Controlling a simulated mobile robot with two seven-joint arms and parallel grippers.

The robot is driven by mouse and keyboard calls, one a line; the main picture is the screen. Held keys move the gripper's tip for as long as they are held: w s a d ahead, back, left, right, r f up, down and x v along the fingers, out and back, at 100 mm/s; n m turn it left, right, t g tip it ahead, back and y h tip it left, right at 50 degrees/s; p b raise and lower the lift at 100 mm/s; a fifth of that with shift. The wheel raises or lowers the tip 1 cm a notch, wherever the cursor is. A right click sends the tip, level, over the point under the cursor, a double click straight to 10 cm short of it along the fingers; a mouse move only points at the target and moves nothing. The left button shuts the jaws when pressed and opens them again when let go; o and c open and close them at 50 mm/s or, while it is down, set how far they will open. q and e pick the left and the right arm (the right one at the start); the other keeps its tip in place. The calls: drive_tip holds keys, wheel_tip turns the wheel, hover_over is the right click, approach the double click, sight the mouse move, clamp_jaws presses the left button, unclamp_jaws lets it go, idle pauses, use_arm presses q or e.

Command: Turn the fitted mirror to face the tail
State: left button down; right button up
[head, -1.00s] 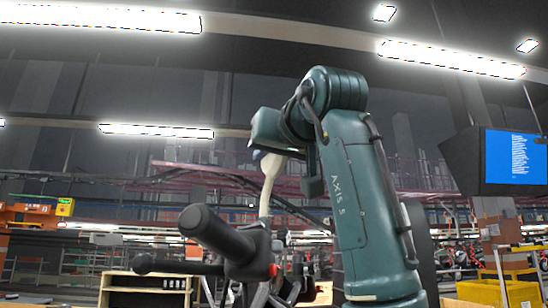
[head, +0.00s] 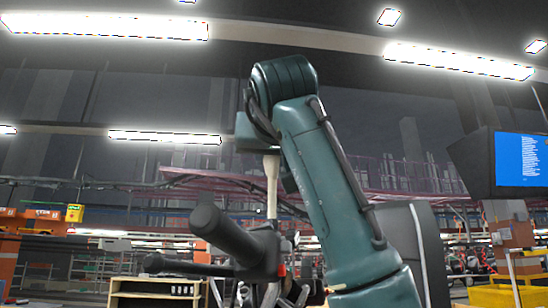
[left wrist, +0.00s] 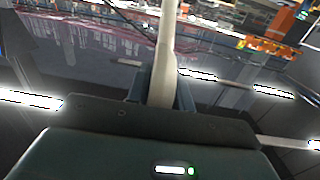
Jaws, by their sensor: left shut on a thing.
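A cream stalk (head: 271,185), which looks like the mirror's stem, stands nearly upright above a black handlebar (head: 232,238) with thick grips. My left gripper (head: 262,148), on the teal arm, is at the top of this stalk. In the left wrist view the gripper (left wrist: 160,97) has dark fingers on both sides of the stalk (left wrist: 166,50) and is shut on it. I cannot make out the mirror's face or which way it points. The stalk's lower end meets dark parts behind the handlebar. My right gripper is in neither view.
A wooden shelf unit (head: 152,291) stands low on the left behind the handlebar. A monitor (head: 520,160) hangs at the right, with a yellow bin (head: 495,298) below it.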

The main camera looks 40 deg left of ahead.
use_arm(q)
drive_tip(key=shift+s+a+t+h, duration=0.1)
drive_tip(key=shift+t+h, duration=0.2)
drive_tip(key=shift+m, duration=0.3)
drive_tip(key=shift+s+a+m+t+h, duration=0.2)
drive_tip(key=shift+m+t+h, duration=0.1)
drive_tip(key=shift+t+h, duration=0.2)
drive_tip(key=shift+s+a+m+t+h, duration=0.15)
drive_tip(key=shift+m+t+h, duration=0.15)
drive_tip(key=shift+t+h, duration=0.15)
drive_tip(key=shift+w, duration=0.15)
drive_tip(key=shift+s+a+m+t+h+b, duration=0.1)
drive_tip(key=shift+a+m+t+h+b, duration=0.1)
drive_tip(key=shift+m+t+h, duration=0.35)
drive_tip(key=shift+s+a+m+t+h+b, duration=0.1)
drive_tip(key=shift+a+m+t+h+b, duration=0.1)
drive_tip(key=shift+h, duration=0.5)
drive_tip(key=c, duration=1.1)
unclamp_jaws()
drive_tip(key=shift+c, duration=0.2)
